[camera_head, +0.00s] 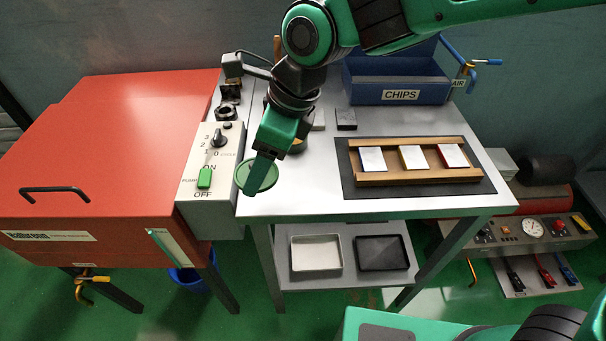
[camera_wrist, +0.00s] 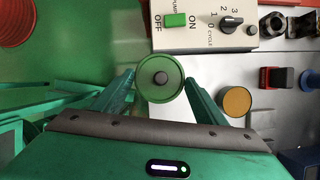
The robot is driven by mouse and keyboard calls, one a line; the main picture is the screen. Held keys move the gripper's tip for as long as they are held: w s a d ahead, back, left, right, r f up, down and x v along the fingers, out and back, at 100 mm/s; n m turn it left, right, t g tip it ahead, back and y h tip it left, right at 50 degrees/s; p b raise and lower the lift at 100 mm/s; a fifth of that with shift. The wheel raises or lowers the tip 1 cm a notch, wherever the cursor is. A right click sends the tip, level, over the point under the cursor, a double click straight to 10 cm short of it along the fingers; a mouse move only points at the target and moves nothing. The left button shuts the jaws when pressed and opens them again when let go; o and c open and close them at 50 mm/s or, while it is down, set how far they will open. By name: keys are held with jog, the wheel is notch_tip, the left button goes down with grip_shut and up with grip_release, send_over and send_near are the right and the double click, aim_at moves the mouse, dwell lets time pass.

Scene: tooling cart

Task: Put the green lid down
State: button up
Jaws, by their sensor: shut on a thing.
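The green lid (camera_head: 262,172) is a round disc with a raised rim, near the front left corner of the metal cart top. In the wrist view the lid (camera_wrist: 160,66) shows a small dark knob at its middle and sits between both fingertips. My gripper (camera_wrist: 160,80) is shut on it; in the head view my gripper (camera_head: 250,182) partly covers the lid. The lid appears held above the cart's front edge, beside the control box. The exact gap beneath it cannot be told.
The control box (camera_head: 193,185) with knob and green switch stands close left. An orange-topped round thing (camera_wrist: 237,101) is nearby on the cart top. A wooden tray (camera_head: 425,176) with three blocks lies on a black mat, right. The blue CHIPS bin (camera_head: 400,90) is behind. Bare metal (camera_head: 310,190) lies between.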

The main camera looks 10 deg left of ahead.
send_over(296, 188)
jog(key=d, duration=0.2)
jog(key=f, duration=0.5)
jog(key=shift+a+f, duration=0.2)
jog(key=shift+w+f, duration=0.1)
jog(key=shift+f, duration=1.85)
jog(key=o, duration=1)
jog(key=shift+f, duration=0.1)
jog(key=shift+o, duration=0.2)
jog(key=v, duration=1.2)
